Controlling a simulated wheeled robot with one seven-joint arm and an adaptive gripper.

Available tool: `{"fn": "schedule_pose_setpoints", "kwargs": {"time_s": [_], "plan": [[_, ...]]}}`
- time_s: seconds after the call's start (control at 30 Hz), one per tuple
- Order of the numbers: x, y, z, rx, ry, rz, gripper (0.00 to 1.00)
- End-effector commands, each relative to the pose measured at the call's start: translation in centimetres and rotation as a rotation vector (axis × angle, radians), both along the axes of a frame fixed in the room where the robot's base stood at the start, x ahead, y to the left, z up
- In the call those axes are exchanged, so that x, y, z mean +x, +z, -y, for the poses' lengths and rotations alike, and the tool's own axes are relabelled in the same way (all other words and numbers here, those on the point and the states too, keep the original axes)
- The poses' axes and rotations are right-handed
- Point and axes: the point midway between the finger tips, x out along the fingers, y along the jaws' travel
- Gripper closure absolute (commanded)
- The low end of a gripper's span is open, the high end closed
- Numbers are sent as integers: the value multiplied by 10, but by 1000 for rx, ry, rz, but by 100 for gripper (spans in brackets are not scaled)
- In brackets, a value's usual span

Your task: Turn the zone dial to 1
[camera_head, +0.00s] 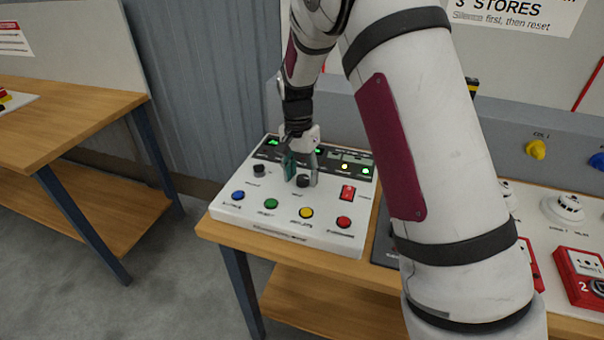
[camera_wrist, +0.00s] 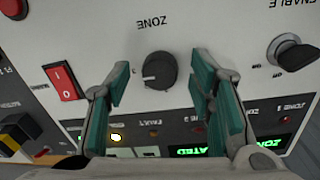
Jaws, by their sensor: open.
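The zone dial (camera_wrist: 160,72) is a round black knob on a white control panel (camera_head: 245,213). It sits under the upside-down word ZONE in the wrist view, with a pale pointer mark on its left side there. In the head view the dial (camera_head: 303,181) is partly hidden by my gripper. My gripper (camera_head: 301,172) reaches down over the panel, open, with its teal-padded fingers on either side of the dial. In the wrist view my gripper (camera_wrist: 160,82) shows gaps between both fingers and the dial. The dial's position numbers are too small to read surely.
A red rocker switch (camera_wrist: 63,82) and a black ENABLE knob (camera_wrist: 292,52) flank the dial. Blue, green, yellow and red buttons (camera_head: 306,213) line the panel's front. Red call points (camera_head: 582,275) and white detectors (camera_head: 567,207) stand right. Another wooden table (camera_head: 60,115) is left.

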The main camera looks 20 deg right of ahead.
Motion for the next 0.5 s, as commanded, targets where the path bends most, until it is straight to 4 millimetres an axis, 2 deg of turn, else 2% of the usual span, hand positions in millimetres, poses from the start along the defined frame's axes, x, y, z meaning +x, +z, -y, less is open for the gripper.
{"fn": "schedule_pose_setpoints", "kwargs": {"time_s": [0.33, 0.37, 0.5], "plan": [[0, -4, 0, 0, 0, 1, 51], [0, -4, 0, 0, 0, 1, 56], [0, -4, 0, 0, 0, 1, 87]]}}
